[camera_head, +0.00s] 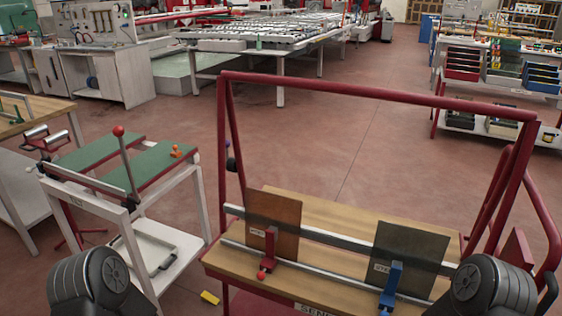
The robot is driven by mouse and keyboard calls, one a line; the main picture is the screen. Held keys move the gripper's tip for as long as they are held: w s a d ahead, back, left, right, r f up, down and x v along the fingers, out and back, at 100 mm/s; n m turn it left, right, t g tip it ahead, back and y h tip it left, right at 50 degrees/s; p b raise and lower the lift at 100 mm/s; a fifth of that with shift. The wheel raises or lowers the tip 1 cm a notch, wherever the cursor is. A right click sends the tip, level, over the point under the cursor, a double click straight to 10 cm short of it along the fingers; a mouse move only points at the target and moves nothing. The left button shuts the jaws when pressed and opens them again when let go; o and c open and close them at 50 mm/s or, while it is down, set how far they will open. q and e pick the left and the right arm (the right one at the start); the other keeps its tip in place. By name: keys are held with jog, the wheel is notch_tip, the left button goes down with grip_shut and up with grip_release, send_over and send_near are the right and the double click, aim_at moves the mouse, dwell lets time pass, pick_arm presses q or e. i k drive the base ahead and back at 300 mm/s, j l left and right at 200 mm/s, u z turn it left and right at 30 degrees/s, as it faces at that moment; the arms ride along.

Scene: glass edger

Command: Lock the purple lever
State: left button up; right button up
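Dark rounded parts of my arms show in the lower left and lower right corners. Neither gripper's fingers are in view.
A red tubular frame (380,93) rises over the bench. At left, a white stand with a green top (100,153) carries a tall red-knobbed rod (125,165) and a small orange piece (177,152). A yellow object (209,298) lies on the floor. Open floor lies behind.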

aim_at(231, 164)
jog(key=i+j+z, duration=0.15)
jog(key=j+z, duration=0.2)
jog(key=j, duration=1.25)
jog(key=j+z, duration=0.35)
jog(key=j, duration=1.25)
